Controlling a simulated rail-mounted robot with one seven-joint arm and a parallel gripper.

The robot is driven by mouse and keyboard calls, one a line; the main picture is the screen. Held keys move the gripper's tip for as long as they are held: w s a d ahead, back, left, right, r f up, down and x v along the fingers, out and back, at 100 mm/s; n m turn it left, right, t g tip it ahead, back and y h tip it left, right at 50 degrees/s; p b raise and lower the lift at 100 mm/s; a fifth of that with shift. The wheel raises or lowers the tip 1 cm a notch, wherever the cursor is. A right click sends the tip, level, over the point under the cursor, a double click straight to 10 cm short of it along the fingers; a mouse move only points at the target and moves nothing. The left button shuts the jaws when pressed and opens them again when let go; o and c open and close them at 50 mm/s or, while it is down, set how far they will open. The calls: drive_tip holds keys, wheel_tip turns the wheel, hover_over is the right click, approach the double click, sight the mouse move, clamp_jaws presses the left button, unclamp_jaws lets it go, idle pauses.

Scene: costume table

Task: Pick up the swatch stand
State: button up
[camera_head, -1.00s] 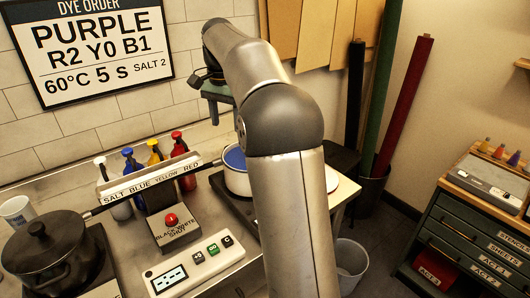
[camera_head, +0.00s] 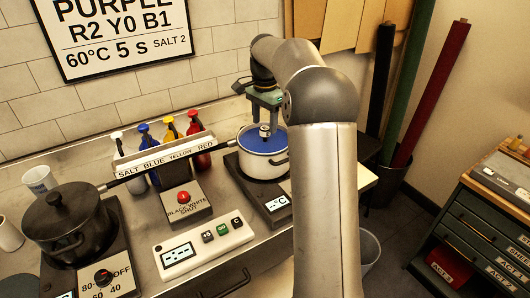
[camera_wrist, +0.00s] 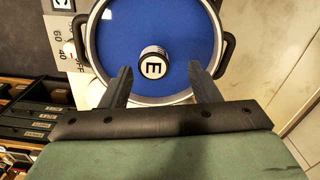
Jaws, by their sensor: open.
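A small white cylinder with a dark band and a letter "E" on top (camera_wrist: 153,66) stands at the middle of the blue surface inside a white pot (camera_head: 262,170); it also shows in the head view (camera_head: 264,131). It may be the swatch stand; nothing else I see is clearly one. The pot's rim and dark handles show in the wrist view (camera_wrist: 86,60). My gripper (camera_head: 266,110) is over the pot, fingers pointing down. In the wrist view its open fingers (camera_wrist: 160,74) appear on both sides of the cylinder, with gaps. Whether the tips are level with it I cannot tell.
A dark lidded pot (camera_head: 72,218) stands on the left hotplate. Dye bottles (camera_head: 172,132) stand behind a labelled bar (camera_head: 165,158). A button box (camera_head: 185,204) and a control panel (camera_head: 204,243) are in front. A drawer cabinet (camera_head: 470,240) stands at the right.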

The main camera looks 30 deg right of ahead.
sight(265, 145)
drive_tip(key=shift+s+a+f+p, duration=0.1)
drive_tip(key=shift+s+f+p, duration=0.15)
drive_tip(key=shift+f, duration=1.1)
drive_tip(key=shift+s+f+p, duration=0.1)
drive_tip(key=shift+f+p, duration=0.15)
drive_tip(key=shift+f, duration=1.1)
clamp_jaws()
